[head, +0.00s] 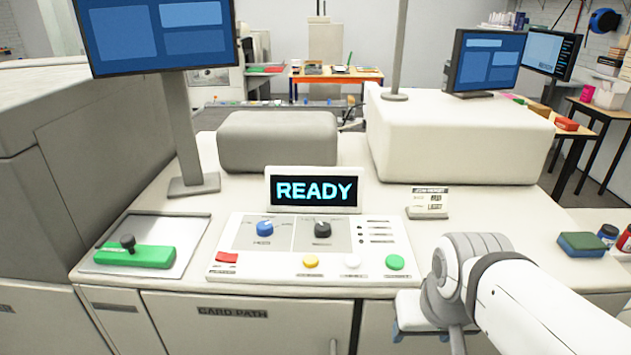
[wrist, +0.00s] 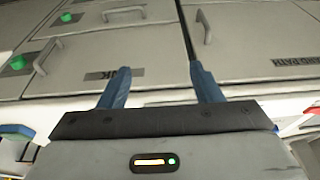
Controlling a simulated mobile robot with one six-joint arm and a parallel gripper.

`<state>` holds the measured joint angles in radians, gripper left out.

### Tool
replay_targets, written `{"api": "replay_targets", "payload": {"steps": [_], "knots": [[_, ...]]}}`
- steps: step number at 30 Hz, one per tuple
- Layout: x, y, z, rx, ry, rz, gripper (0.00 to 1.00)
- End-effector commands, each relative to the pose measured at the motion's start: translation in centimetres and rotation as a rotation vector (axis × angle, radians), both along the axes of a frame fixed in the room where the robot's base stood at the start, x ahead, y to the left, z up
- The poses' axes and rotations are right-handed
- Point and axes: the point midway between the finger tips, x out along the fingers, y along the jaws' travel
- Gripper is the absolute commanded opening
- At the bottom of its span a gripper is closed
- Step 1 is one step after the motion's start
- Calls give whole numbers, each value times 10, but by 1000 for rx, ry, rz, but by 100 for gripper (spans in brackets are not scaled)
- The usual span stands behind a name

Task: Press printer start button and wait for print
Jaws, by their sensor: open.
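The printer's control panel (head: 310,255) carries a red (head: 226,258), a yellow (head: 310,262), a white (head: 352,262) and a green button (head: 395,262) along its front edge. A blue knob (head: 264,228) and a black knob (head: 322,229) sit above them. The display (head: 314,189) reads READY. In the head view, my arm comes in from the right, and its wrist hides most of my gripper, low in front of the panel's right end. In the wrist view my gripper (wrist: 155,82) is open and empty, its two blue fingers apart before cabinet fronts.
A green handled block (head: 136,256) lies on a tray at left. A monitor stand (head: 183,135) rises behind it. A small sign (head: 428,203) stands right of the display. A green-topped block (head: 582,244) and small jars (head: 607,236) are at far right. Cabinet doors lie below.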

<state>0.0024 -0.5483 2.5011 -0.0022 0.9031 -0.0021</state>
Motion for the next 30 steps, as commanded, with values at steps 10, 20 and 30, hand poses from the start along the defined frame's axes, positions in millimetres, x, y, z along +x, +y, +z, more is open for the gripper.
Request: {"api": "replay_targets", "payload": {"steps": [10,20,30], "knots": [[0,0,0,0,0,0,39],[0,0,0,0,0,0,12],[0,0,0,0,0,0,0]]}}
